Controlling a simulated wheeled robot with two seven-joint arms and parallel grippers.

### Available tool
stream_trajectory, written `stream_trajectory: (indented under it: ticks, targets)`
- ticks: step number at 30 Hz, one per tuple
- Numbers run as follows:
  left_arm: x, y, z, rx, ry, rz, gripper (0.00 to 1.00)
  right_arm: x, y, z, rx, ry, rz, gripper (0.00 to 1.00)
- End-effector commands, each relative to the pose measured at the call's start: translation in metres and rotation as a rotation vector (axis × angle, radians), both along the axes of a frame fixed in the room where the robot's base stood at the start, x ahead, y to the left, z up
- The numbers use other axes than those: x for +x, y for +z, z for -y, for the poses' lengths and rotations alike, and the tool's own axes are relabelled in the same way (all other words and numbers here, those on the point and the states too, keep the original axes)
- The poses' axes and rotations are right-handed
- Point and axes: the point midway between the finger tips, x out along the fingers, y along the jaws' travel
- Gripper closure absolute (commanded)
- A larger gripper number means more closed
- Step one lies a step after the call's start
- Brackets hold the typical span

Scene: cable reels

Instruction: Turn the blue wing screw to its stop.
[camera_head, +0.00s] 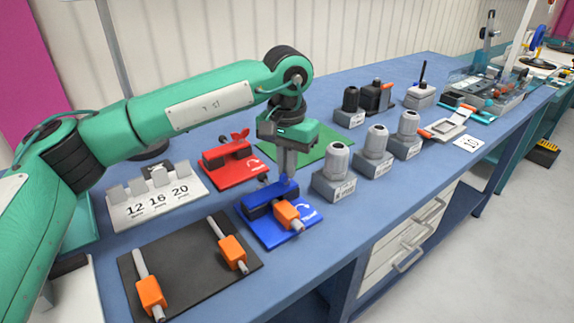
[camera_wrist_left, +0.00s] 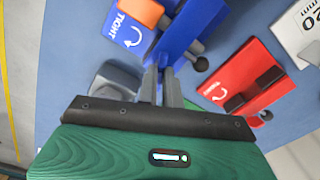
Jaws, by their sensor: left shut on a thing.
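The blue clamp block (camera_head: 259,199) stands on a blue plate (camera_head: 268,235) marked with a curved arrow. In the left wrist view the plate (camera_wrist_left: 122,36) reads "TIGHT". An orange block (camera_head: 290,214) on a grey rod sits at the clamp's front. My left gripper (camera_head: 286,178) points down over the clamp, shut on the blue wing screw (camera_wrist_left: 164,59). Its fingers hide most of the screw, so its turn angle cannot be told. The gripper also shows in the left wrist view (camera_wrist_left: 161,80). My right gripper is not in view.
A red clamp (camera_head: 226,150) with a red wing screw stands just behind, on a red plate. A dark board (camera_head: 185,268) with orange blocks on rods lies in front, and a numbered stand (camera_head: 155,198) to the left.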

Motion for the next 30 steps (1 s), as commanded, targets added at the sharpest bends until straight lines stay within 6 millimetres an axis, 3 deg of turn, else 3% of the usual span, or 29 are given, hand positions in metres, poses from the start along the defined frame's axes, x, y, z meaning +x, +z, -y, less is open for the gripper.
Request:
stream_trajectory:
  ticks: [15,30]
  targets:
    - [0.0,0.0001,0.0001,0.0,-0.363,0.0,1.0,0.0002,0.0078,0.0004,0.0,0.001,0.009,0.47]
    - [0.0,0.0003,0.0,0.001,-0.443,0.0,1.0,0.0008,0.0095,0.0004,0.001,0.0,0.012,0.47]
